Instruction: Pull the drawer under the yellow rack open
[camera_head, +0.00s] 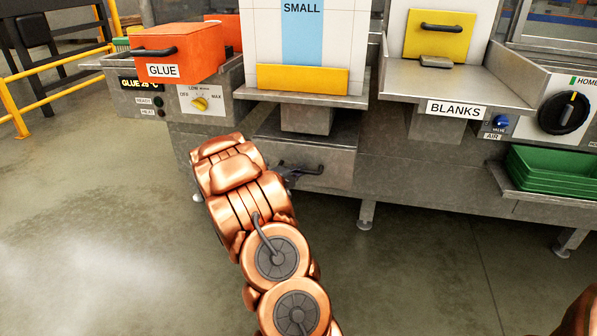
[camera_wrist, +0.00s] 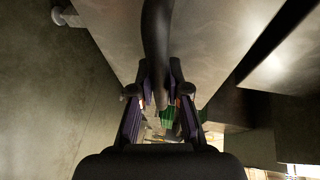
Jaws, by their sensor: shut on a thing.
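The yellow rack (camera_head: 302,79) is a yellow strip on the front of the tall white stand marked SMALL. Below it is a grey metal drawer (camera_head: 333,167) with a dark bar handle (camera_head: 314,169). My gripper (camera_head: 287,172) is at the left part of this handle, partly hidden behind my copper arm. In the wrist view, the dark handle (camera_wrist: 157,40) runs between the two fingers of my gripper (camera_wrist: 158,95), which are shut on it. The drawer front (camera_wrist: 218,35) is close beside the handle there. I cannot tell how far out the drawer stands.
An orange GLUE box (camera_head: 185,55) stands at upper left above a control panel (camera_head: 165,101). A BLANKS tray (camera_head: 460,85) and green trays (camera_head: 550,172) are at right. A yellow railing (camera_head: 50,75) stands at far left. The floor (camera_head: 100,220) before the bench is clear.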

